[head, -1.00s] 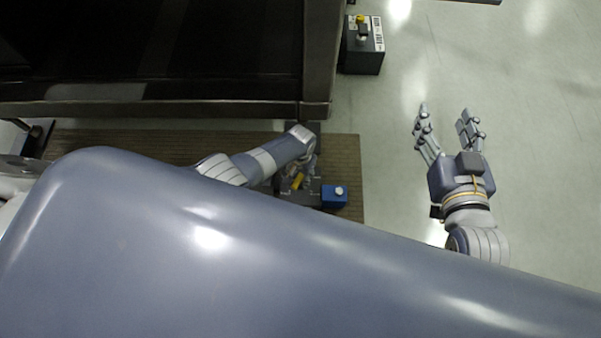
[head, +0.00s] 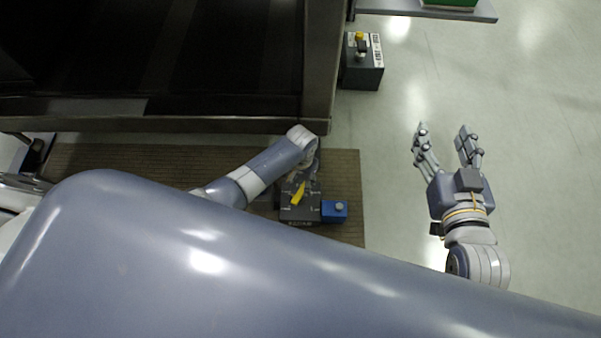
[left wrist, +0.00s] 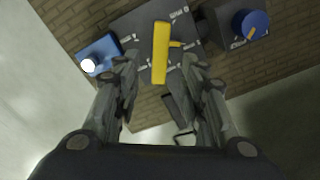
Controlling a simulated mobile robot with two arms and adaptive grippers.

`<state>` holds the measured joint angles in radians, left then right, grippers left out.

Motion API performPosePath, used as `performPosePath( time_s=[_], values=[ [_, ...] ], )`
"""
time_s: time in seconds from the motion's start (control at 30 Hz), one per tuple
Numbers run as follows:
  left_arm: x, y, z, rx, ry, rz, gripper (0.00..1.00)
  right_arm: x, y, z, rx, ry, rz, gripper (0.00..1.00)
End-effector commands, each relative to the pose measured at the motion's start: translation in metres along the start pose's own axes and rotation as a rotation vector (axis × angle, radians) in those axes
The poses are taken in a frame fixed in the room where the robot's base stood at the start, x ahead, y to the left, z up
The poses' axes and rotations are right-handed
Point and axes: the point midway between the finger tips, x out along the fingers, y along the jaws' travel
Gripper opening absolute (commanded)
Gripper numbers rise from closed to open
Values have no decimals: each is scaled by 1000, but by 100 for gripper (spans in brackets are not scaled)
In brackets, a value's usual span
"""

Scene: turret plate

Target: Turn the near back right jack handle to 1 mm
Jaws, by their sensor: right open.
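A yellow jack handle (left wrist: 160,52) with a short side arm sits on a dark grey plate with white markings (left wrist: 128,28) in the left wrist view. The handle also shows in the head view (head: 298,194), just below my left wrist. My left gripper (left wrist: 160,62) is open, with one finger on each side of the handle's lower end. I cannot tell whether either finger touches it. In the head view my arm mostly hides this gripper. The scale marks are too small to read. My right gripper (head: 443,135) is open and empty over the floor at right.
A blue box with a pale button (head: 335,211) stands right of the plate. A dark blue round knob (left wrist: 250,23) is near the plate. A brown mat (head: 347,170) lies below. A large dark frame (head: 200,124) runs behind. A grey box (head: 363,70) stands at back. The right floor is clear.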

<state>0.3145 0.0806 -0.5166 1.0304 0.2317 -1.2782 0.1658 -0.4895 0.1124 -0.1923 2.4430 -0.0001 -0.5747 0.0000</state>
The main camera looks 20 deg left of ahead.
Motion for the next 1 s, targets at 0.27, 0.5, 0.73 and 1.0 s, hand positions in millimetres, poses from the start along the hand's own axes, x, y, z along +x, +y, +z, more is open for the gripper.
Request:
performPosePath(
  time_s=[0.27, 0.5, 0.73, 1.0],
  values=[
    [-39, 0, 1, 0, 0, 0, 38, 0, 0, 0, 0, 0, 0, 56],
    [-53, 0, 2, 0, -3, 0, 38, 0, 0, 0, 0, 0, 0, 56],
    [-54, 0, 2, -1, -3, 0, 38, 0, 0, 0, 0, 0, 0, 56],
    [-54, 0, 1, 0, -2, 0, 38, 0, 0, -2, 0, 1, 1, 56]
  ],
)
